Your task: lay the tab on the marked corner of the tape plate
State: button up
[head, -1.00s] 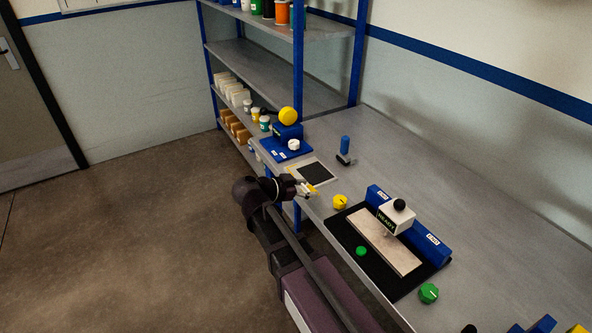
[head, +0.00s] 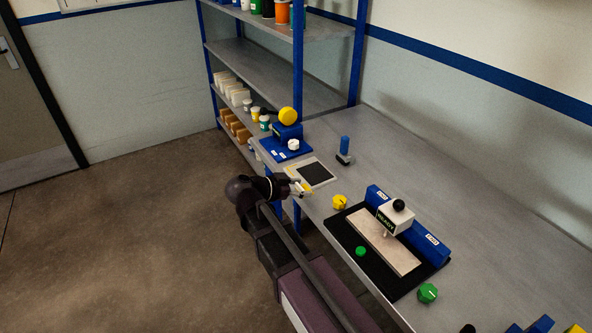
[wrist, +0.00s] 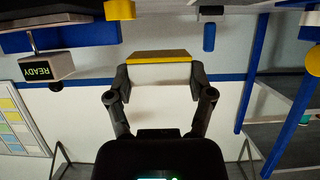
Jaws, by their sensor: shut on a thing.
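The tape plate (head: 329,181) is a pale flat plate with a black square in its middle, near the bench's front edge. A small yellow mark (head: 291,166) shows at its left side. My gripper (head: 302,189) is at the plate's front-left edge; whether it touches the plate I cannot tell. In the wrist view my gripper (wrist: 159,78) is shut on the tab (wrist: 160,58), a piece with a yellow strip and a white part between the fingers. In the head view the tab is small and partly merged with the fingers.
A blue stand with a yellow knob (head: 287,117) is behind the plate. A blue-handled tool (head: 345,147) stands to its right. A yellow knob (head: 339,202) and a black-based press (head: 366,264) labelled READY are nearer. Bare bench lies right of the plate.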

jog(key=b, duration=0.2)
send_over(294, 172)
jog(key=shift+w+f, duration=0.1)
jog(key=shift+f, duration=0.65)
jog(key=shift+d, duration=0.1)
jog(key=shift+f+b, duration=1.55)
jog(key=shift+f, duration=0.2)
jog(key=shift+f, duration=0.25)
jog(key=o, duration=0.8)
jog(key=shift+r, duration=0.2)
jog(key=shift+r, duration=0.15)
jog(key=p+v, duration=0.4)
jog(key=v, duration=0.8)
jog(key=shift+p, duration=0.4)
